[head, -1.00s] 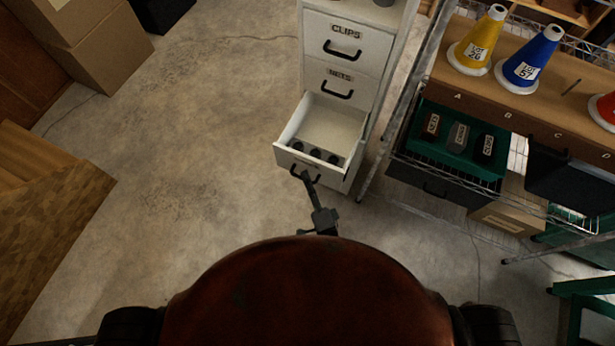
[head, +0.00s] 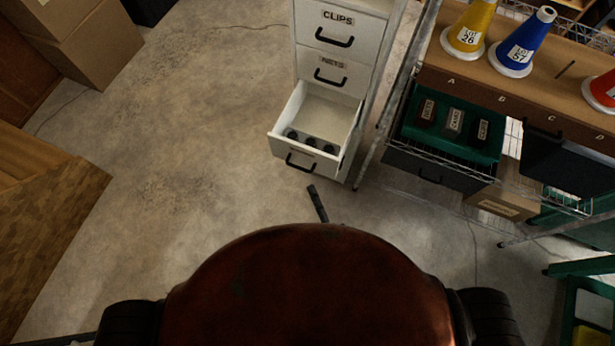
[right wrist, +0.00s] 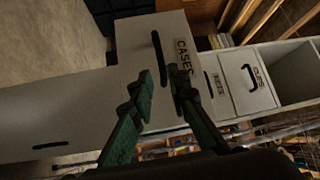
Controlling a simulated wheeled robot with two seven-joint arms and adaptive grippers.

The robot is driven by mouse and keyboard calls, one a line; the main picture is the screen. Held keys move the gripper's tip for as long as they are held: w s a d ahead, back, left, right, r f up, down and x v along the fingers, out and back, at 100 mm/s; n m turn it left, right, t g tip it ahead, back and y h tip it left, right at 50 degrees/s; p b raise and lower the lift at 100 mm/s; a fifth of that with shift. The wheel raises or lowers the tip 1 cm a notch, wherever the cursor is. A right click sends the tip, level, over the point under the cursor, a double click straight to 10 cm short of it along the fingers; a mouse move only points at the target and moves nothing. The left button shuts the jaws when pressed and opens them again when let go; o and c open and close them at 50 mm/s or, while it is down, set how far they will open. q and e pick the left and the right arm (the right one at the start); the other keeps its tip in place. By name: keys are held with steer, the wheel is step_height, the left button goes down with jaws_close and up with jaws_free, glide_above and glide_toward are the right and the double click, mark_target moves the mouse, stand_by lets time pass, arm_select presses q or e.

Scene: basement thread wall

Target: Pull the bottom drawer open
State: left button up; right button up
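The bottom drawer (head: 303,158) of the white cabinet is pulled out, with several dark round things inside. Its front carries a black bar handle (head: 301,165). In the right wrist view the drawer front (right wrist: 150,30) is labelled CASES, and its handle (right wrist: 159,50) shows just beyond my fingertips. My right gripper (head: 312,189) is below the handle in the head view, with floor visible between them. In the right wrist view its two green-grey fingers (right wrist: 160,76) are apart with nothing between the tips. My left gripper is not in view.
Shut drawers labelled CLIPS (head: 338,31) and another one (head: 330,72) are above the open one. A wire rack with a green tray (head: 409,128) stands close on the right. Bare concrete floor (head: 190,130) is free between.

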steer(key=shift+v, duration=1.4)
steer(key=s+d+f+n+g+h+p, duration=0.1)
steer(key=s+d+f+n+g, duration=0.3)
steer(key=f, duration=0.6)
steer(key=s+d+f+n+g+h+p, duration=0.1)
steer(key=d+f+n+g, duration=0.15)
steer(key=d+f, duration=0.6)
steer(key=s+d+f+n+g+h+p, duration=0.1)
steer(key=s+d+f+n+g+p, duration=0.2)
steer(key=f, duration=1)
steer(key=s+d+f+n+g+h, duration=0.2)
steer(key=s+d+f+n+g, duration=0.1)
steer(key=s+d+f, duration=0.75)
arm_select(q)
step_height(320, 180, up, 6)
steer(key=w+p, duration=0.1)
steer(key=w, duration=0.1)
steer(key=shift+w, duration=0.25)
arm_select(e)
steer(key=s+d+f+g+h, duration=0.1)
steer(key=s+d+g, duration=0.1)
steer(key=s, duration=0.8)
steer(key=s+d+f+n+g+h, duration=0.1)
steer(key=s+f+g, duration=0.1)
steer(key=s, duration=0.7)
steer(key=shift+s+d+g, duration=0.4)
steer(key=shift+g, duration=0.25)
